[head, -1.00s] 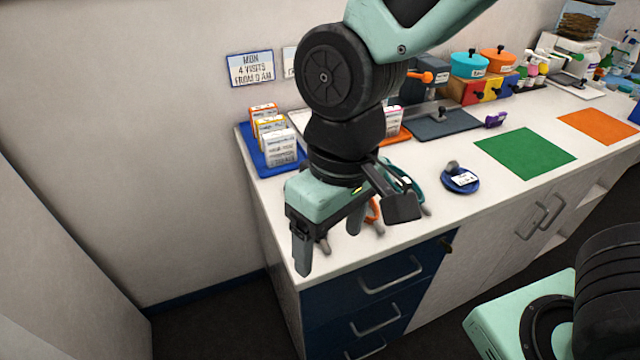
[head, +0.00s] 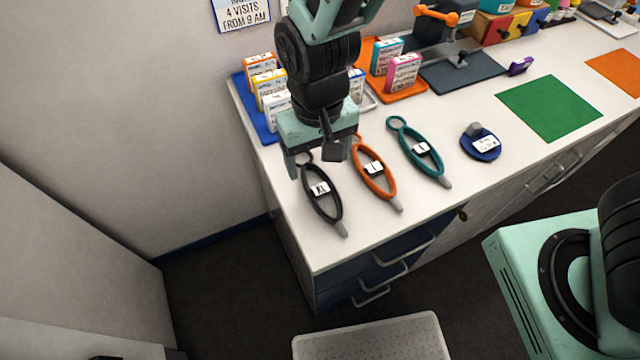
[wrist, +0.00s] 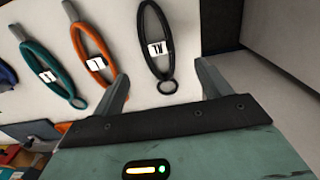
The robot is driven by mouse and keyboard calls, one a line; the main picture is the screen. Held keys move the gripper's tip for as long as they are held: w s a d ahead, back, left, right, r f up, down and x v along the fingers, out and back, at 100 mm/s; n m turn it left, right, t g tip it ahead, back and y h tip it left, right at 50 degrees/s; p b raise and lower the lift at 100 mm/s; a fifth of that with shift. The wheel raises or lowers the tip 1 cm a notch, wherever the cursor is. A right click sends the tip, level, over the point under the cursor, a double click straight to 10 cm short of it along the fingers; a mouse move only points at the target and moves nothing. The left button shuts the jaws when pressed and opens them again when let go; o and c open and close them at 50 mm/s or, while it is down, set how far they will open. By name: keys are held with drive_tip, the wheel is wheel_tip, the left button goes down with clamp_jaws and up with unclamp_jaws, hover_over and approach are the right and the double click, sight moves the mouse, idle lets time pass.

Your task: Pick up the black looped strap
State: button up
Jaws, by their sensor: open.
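The black looped strap (head: 335,208) lies flat on the white counter near its left end, with a white tag in its loop and a grey tip toward the front edge. In the wrist view the black strap (wrist: 142,30) lies beyond the fingers, its small ring between them in the picture. My gripper (head: 322,168) is open and empty above the ring end of the strap, which it partly hides in the head view. In the wrist view my gripper (wrist: 163,88) shows both fingers spread apart, with nothing between them touching.
An orange strap (head: 388,188) lies just right of the black one, and a teal strap (head: 436,165) beyond it. A blue tray (head: 240,88) with small boxes stands behind. A blue round dish (head: 490,148) and green mat (head: 545,105) lie further right.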

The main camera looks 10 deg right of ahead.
sight(320, 188)
wheel_tip(320, 188, down, 9)
drive_tip(key=shift+d+r+p, duration=0.15)
drive_tip(key=shift+r+p, duration=0.05)
drive_tip(key=shift+p, duration=0.1)
drive_tip(key=shift+c, duration=0.3)
drive_tip(key=c, duration=1.1)
drive_tip(key=shift+o, duration=0.2)
wheel_tip(320, 188, up, 10)
